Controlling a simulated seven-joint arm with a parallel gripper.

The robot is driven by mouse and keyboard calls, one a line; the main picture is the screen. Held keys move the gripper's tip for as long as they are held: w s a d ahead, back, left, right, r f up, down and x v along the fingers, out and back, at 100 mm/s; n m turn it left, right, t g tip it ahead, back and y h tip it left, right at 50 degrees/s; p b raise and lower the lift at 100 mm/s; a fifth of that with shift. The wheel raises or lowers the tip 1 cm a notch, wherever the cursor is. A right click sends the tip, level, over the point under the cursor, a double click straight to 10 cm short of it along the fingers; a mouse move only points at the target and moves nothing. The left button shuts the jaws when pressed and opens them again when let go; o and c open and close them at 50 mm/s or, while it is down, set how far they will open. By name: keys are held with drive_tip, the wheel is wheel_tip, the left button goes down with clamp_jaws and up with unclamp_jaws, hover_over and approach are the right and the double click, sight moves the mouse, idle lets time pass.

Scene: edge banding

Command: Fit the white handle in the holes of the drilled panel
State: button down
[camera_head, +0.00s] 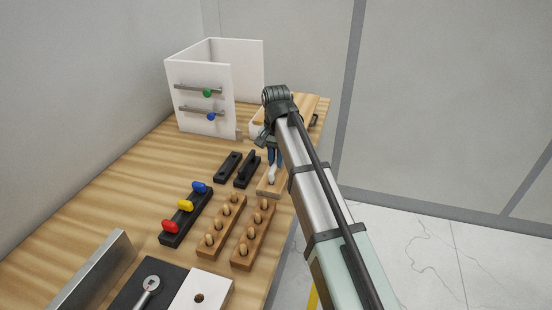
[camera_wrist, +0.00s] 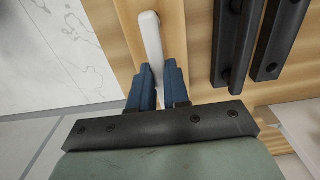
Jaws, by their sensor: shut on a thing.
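The white handle (camera_wrist: 151,40) is between the blue fingers of my gripper (camera_wrist: 158,70) in the wrist view, and its far end sticks out past the fingertips. In the head view the gripper (camera_head: 273,157) points down, with the white handle (camera_head: 271,174) at its tips over a small light wooden block (camera_head: 270,187). I cannot tell whether the handle touches the block. A white panel (camera_head: 205,287) with one visible round hole lies at the front edge; its lower part is cut off. I cannot tell whether it is the drilled panel.
Two black bars (camera_head: 246,170) lie just left of the gripper. Wooden peg racks (camera_head: 248,250) and a black rack with coloured knobs (camera_head: 175,238) stand nearer. A white cabinet (camera_head: 200,70) with bar handles stands at the back left. The table edge is close on the right.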

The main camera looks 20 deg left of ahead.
drive_tip(key=shift+f, duration=0.5)
idle(0.6)
drive_tip(key=c, duration=1)
unclamp_jaws()
drive_tip(key=shift+r, duration=0.1)
drive_tip(key=shift+r, duration=2.4)
